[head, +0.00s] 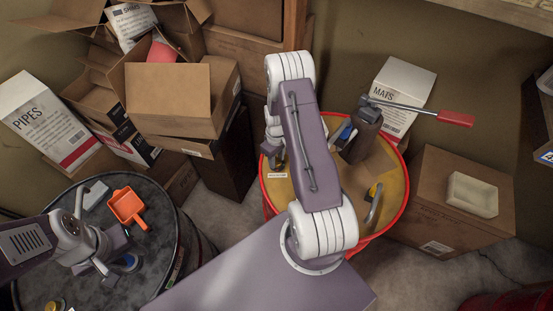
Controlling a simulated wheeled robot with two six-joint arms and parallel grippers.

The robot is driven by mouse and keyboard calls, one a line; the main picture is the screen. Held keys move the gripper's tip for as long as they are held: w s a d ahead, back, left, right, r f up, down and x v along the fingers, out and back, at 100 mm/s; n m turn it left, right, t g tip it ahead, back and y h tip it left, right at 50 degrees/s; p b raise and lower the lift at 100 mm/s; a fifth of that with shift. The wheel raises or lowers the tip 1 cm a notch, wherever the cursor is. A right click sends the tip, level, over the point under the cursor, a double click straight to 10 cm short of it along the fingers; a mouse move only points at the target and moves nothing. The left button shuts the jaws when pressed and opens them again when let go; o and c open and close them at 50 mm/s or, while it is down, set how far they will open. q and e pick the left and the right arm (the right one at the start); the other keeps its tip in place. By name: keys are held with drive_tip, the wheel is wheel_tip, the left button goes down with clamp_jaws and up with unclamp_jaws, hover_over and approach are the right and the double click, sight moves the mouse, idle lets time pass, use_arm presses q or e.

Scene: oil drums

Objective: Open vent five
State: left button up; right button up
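No vent marked five can be made out. A drum with a yellow top and red rim (402,200) stands in the middle, with a small white label (277,175) near its left rim. My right arm crosses this drum; its gripper (277,158) is over the left part of the top, mostly hidden by the arm, its fingers unclear. A grey curved fitting with a yellow part (374,203) is on the drum's right side. My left gripper (118,262) is over a black drum (165,215) at left, beside a blue round thing (130,263); its finger gap is unclear.
A pump (366,125) with a red-handled lever (455,118) stands on the yellow drum. An orange scoop (127,207), a grey block (96,194) and a brass piece (55,305) are on the black drum. Cardboard boxes (168,98) crowd behind; another box (450,225) is at right.

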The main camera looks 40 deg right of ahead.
drive_tip(key=shift+o, duration=1.4)
wheel_tip(320, 180, up, 9)
drive_tip(key=b, duration=0.2)
